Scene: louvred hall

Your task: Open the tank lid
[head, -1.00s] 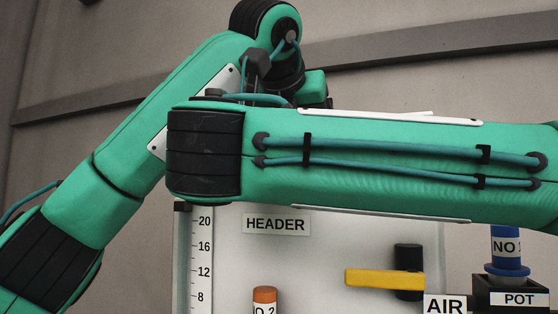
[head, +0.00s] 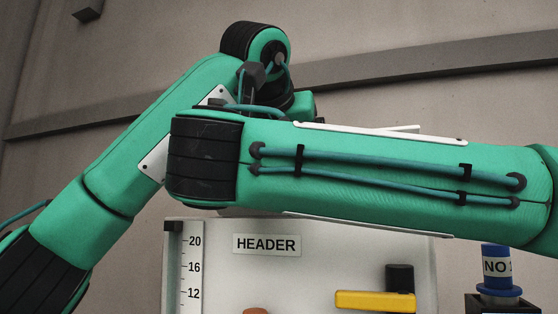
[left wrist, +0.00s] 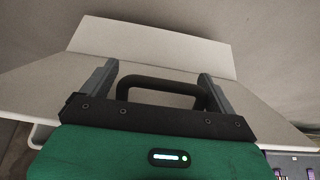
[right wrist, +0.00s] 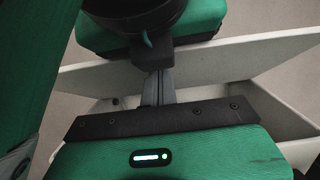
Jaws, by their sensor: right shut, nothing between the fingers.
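The tank (head: 340,265) is a pale box labelled HEADER with a level scale. Its top is hidden behind my arms in the head view. In the right wrist view the white lid (right wrist: 250,58) stands tilted up, with a gap to the tank's walls (right wrist: 268,105). In the left wrist view a black bar handle (left wrist: 160,86) on the pale lid (left wrist: 50,88) lies between the spread fingers of my left gripper (left wrist: 158,82). My right gripper (right wrist: 160,85) is shut and empty, its fingers at the gap beneath the lid. Both grippers are hidden in the head view.
A yellow lever (head: 372,301) with a black knob is on the tank's front. A blue piece (head: 497,268) marked NO stands on a dark block at the right. An orange top (head: 255,311) shows at the bottom edge. My arms cross close together above the tank.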

